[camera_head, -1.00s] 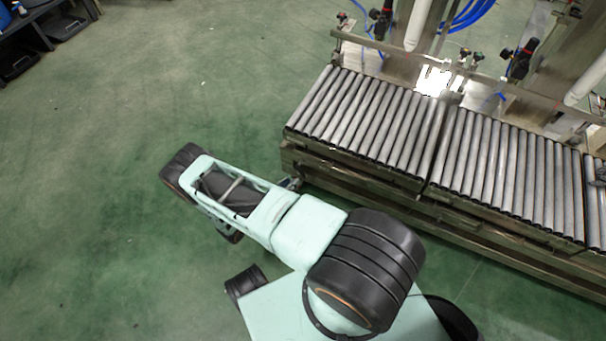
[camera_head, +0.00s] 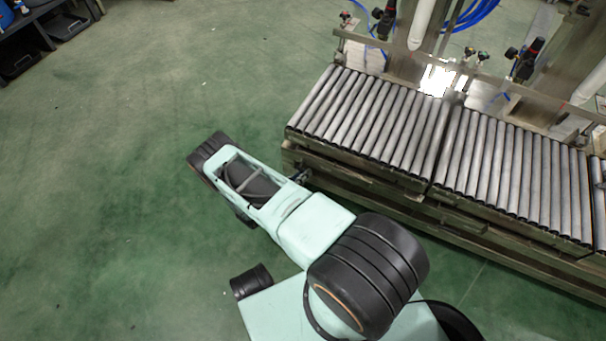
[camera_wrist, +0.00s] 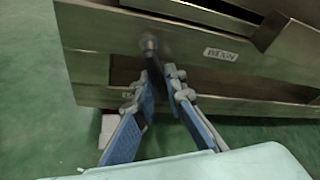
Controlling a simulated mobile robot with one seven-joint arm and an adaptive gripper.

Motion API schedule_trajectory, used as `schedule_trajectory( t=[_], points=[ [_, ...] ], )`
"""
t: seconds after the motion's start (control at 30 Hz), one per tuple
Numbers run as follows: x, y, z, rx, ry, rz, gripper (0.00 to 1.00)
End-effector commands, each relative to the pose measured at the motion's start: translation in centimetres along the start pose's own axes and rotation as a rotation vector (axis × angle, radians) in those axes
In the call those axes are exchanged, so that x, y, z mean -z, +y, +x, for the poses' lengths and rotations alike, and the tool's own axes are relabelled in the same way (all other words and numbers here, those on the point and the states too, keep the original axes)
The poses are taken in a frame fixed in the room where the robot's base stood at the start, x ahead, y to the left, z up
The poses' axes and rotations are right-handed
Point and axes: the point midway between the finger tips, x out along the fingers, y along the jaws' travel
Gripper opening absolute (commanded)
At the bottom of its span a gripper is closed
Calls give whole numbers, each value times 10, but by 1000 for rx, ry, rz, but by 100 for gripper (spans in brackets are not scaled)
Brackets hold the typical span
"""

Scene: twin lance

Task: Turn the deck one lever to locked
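In the wrist view, the lever (camera_wrist: 150,46) has a round grey pivot on the metal side panel (camera_wrist: 95,60). Its dark, blurred handle hangs down from the pivot. My gripper (camera_wrist: 159,75) has its two blue fingers apart, with the handle between them. I cannot tell whether either finger touches it. A white label reading "WEIGH" (camera_wrist: 220,55) is to the right of the pivot. A second label (camera_wrist: 127,95), below left, is mostly hidden by the left finger and unreadable. In the head view, my arm reaches to the left end of the roller conveyor (camera_head: 375,115).
The conveyor's metal frame (camera_head: 360,178) runs to the right, close to my arm. Posts, a rail (camera_head: 385,45) and blue hoses (camera_head: 470,15) stand behind the rollers. Black bins (camera_head: 65,25) sit on a shelf at top left. The green floor to the left is clear.

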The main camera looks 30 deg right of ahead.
Motion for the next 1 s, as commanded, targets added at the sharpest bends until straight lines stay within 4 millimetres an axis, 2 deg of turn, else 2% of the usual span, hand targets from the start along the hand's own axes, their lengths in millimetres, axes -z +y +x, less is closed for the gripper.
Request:
schedule_trajectory(
  t=[0.07, 0.47, 1.0],
  points=[
    [0, 0, 0, 0, 0, 0, 0],
    [0, 1, -1, -15, 0, 30, 0],
    [-4, 11, -2, -143, -1, 340, 0]
  ],
)
